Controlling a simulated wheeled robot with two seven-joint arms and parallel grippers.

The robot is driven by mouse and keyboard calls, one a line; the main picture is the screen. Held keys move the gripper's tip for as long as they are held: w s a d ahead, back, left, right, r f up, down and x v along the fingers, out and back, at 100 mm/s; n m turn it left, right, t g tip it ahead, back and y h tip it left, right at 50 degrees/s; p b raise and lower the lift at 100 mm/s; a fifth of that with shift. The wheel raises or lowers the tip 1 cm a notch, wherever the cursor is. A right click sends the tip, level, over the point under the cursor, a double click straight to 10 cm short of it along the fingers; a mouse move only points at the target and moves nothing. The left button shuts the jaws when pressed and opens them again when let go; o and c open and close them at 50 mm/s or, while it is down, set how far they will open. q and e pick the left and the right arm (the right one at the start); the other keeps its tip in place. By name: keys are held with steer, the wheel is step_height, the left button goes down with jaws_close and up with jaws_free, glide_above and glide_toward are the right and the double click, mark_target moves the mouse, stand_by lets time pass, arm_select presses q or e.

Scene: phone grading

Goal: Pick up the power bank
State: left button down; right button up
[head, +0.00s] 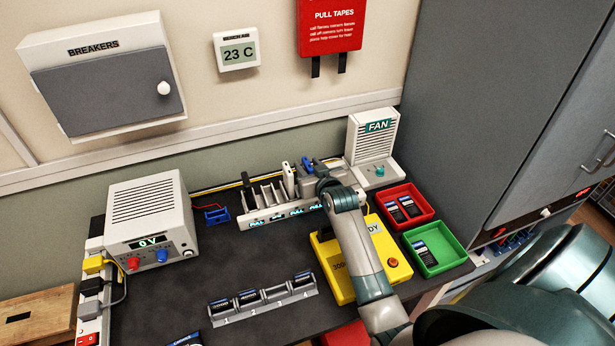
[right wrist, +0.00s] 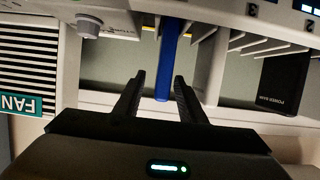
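The power bank (right wrist: 284,85) is a black block with its name in white letters, standing in a rack slot at the right of the right wrist view. In the head view a dark upright block (head: 246,181) at the rack's left end appears to be it. My right gripper (right wrist: 160,80) is open, with a blue upright item (right wrist: 168,65) showing between its fingers; I cannot tell whether they touch it. In the head view my right gripper (head: 322,172) is at the rack's right end, away from the power bank. My left gripper is out of view.
The white slotted rack (head: 268,217) also holds a white upright item (head: 288,180). A fan unit (head: 372,145) stands right of it. A yellow case (head: 335,272), red tray (head: 428,212) and green tray (head: 459,259) are nearby. The dark mat (head: 200,285) is partly clear.

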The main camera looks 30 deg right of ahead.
steer(key=shift+p+x, duration=0.6)
steer(key=shift+x, duration=1.4)
steer(key=shift+a, duration=0.15)
steer(key=shift+r, duration=0.1)
jaws_close()
